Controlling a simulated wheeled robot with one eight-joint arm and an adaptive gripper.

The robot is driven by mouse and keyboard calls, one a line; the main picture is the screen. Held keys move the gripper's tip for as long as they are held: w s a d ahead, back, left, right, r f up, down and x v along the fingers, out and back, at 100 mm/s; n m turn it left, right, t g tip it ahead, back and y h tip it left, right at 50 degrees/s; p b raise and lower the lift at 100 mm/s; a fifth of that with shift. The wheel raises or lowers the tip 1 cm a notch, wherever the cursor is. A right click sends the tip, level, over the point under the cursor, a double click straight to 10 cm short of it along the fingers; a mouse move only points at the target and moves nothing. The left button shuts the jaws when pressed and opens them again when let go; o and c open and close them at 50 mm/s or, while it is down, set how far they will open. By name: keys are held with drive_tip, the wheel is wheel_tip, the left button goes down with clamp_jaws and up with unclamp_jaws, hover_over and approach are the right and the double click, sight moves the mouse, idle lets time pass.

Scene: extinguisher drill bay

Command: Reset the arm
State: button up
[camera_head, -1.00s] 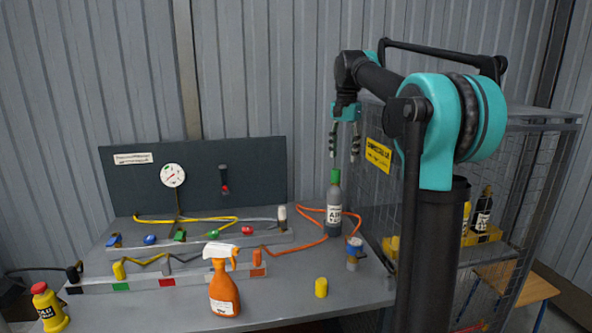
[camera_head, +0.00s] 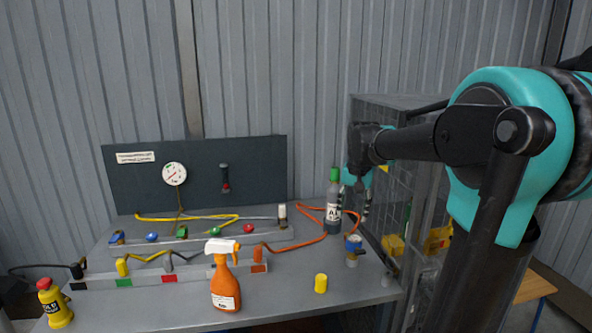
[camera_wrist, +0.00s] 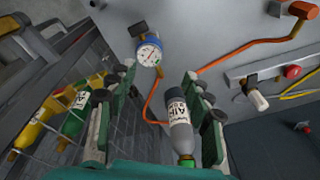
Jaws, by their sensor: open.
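My arm reaches in from the right in the head view. My gripper (camera_head: 354,208) points down, open, beside the grey bottle (camera_head: 332,212) with a green cap and a white label. The bottle stands upright at the back right of the bench; one finger overlaps its right edge in the picture. In the wrist view the grey bottle (camera_wrist: 180,128) shows between the open fingers (camera_wrist: 158,76), nearer the right finger. I cannot tell whether that finger touches it. Nothing is held.
The wire cage (camera_head: 388,215) stands close on the right. An orange hose (camera_head: 306,241) curves behind the bottle, and a small gauge (camera_head: 353,243) stands in front.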

drive_tip(key=s+d+f+n+t, duration=0.2)
drive_tip(key=s+f+n, duration=0.2)
drive_tip(key=s+f, duration=1.6)
drive_tip(key=shift+s, duration=0.4)
